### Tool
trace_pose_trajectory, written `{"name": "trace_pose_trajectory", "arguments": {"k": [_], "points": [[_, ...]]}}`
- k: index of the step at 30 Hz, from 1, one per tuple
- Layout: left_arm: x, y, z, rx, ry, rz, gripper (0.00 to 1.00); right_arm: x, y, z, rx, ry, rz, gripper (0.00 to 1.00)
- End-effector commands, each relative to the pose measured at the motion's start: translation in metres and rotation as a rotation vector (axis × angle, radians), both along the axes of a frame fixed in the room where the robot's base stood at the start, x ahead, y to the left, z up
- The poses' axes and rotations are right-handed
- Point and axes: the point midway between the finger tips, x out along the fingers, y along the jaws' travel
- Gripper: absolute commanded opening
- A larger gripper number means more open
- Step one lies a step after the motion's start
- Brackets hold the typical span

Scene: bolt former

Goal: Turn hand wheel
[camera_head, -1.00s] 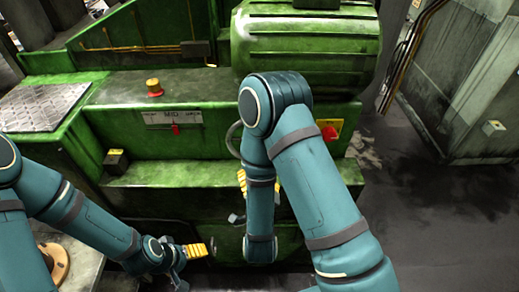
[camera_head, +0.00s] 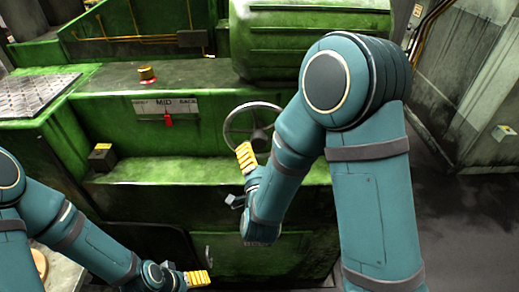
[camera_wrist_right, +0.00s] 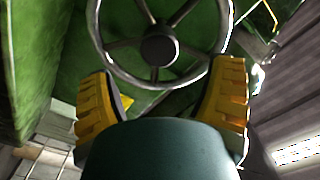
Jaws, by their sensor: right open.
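The hand wheel (camera_head: 259,134) is a grey spoked ring on the front of the green machine. Its lower right is hidden behind my right arm in the head view. In the right wrist view, the wheel (camera_wrist_right: 159,47) with its dark hub lies just beyond the fingertips. My right gripper (camera_head: 239,178) is just below and left of the wheel, with a yellow finger near its lower rim. The gripper (camera_wrist_right: 165,88) is open and empty, its fingers spread on either side of the wheel's lower part. My left gripper (camera_head: 190,279) is low at the frame bottom, away from the wheel; its opening is unclear.
A red lever (camera_head: 168,120) under a MID label and an orange-topped knob (camera_head: 147,75) are left of the wheel. Dark floor (camera_head: 475,215) is open at right.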

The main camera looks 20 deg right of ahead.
Motion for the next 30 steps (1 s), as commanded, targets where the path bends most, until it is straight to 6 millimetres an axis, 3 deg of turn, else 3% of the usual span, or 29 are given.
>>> {"name": "trace_pose_trajectory", "arguments": {"k": [1,9,23,26,30], "points": [[0.002,0.000,-0.009,0.000,-0.004,0.001,0.81,0.010,-0.004,-0.002,0.001,-0.006,-0.003,0.81],[0.002,0.000,-0.002,0.000,-0.004,0.001,0.81,0.048,-0.015,0.001,-0.001,0.000,-0.001,0.81],[0.001,0.000,-0.002,0.000,-0.003,0.002,0.81,0.060,-0.018,0.000,-0.001,0.001,0.001,0.81],[0.001,0.000,-0.002,0.000,-0.003,0.002,0.81,0.060,-0.018,0.000,-0.001,0.001,0.001,0.53],[0.001,0.000,-0.002,0.000,-0.003,0.002,0.81,0.060,-0.018,0.000,-0.001,0.001,0.001,0.05]]}}
